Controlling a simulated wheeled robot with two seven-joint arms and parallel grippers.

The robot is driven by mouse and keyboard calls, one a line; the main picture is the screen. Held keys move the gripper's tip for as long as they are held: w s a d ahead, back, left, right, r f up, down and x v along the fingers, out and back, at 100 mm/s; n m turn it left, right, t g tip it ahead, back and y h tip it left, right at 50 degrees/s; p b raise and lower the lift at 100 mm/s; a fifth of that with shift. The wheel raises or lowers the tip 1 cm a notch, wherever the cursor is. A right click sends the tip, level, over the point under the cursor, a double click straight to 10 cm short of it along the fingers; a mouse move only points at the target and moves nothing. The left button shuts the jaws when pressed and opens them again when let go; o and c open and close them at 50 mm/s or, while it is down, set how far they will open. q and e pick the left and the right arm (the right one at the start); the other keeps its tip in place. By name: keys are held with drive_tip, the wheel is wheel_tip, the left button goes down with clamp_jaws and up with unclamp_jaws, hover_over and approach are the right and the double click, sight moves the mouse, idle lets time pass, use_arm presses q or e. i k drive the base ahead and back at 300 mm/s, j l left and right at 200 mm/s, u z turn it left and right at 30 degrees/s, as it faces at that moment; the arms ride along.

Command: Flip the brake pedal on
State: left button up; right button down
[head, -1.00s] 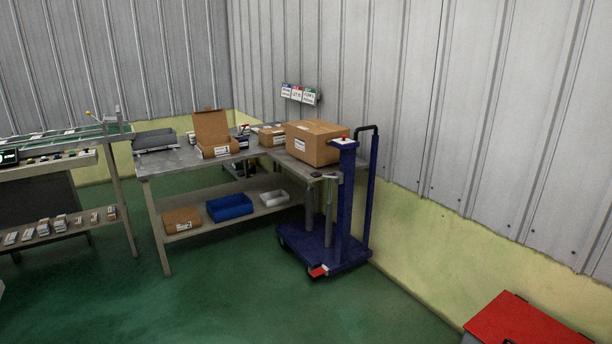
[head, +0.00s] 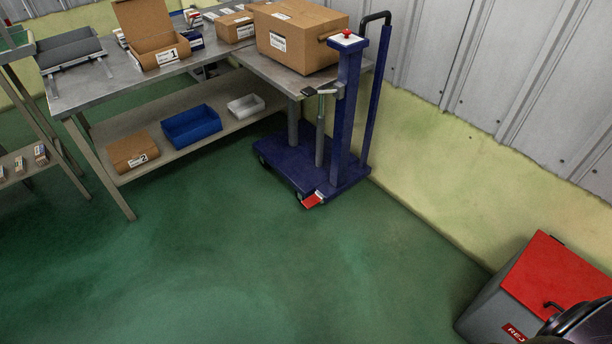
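The red brake pedal (head: 312,201) sticks out low at the front of a dark blue wheeled cart (head: 345,125), close to the green floor. The pedal looks tilted down toward the floor, but it is too small to tell its exact setting. The cart stands against the right end of the workbench, with a tall blue handle and a red button on top of its post. Neither of my grippers shows. A dark rounded shape at the lower right edge may be part of my own body.
A metal workbench (head: 85,85) holds cardboard boxes (head: 298,40); its lower shelf holds a blue bin (head: 191,127), a white bin (head: 246,105) and a carton (head: 133,152). A grey bin with a red lid (head: 560,280) stands at lower right. The green floor (head: 250,260) before the cart is clear.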

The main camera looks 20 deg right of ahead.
sight(314, 200)
drive_tip(key=i+z, duration=0.15)
drive_tip(key=i, duration=0.3)
drive_tip(key=i+j+z, duration=0.1)
drive_tip(key=i, duration=0.4)
drive_tip(key=i+j+z, duration=0.15)
drive_tip(key=i, duration=0.3)
drive_tip(key=i+j+z, duration=0.1)
drive_tip(key=i, duration=0.35)
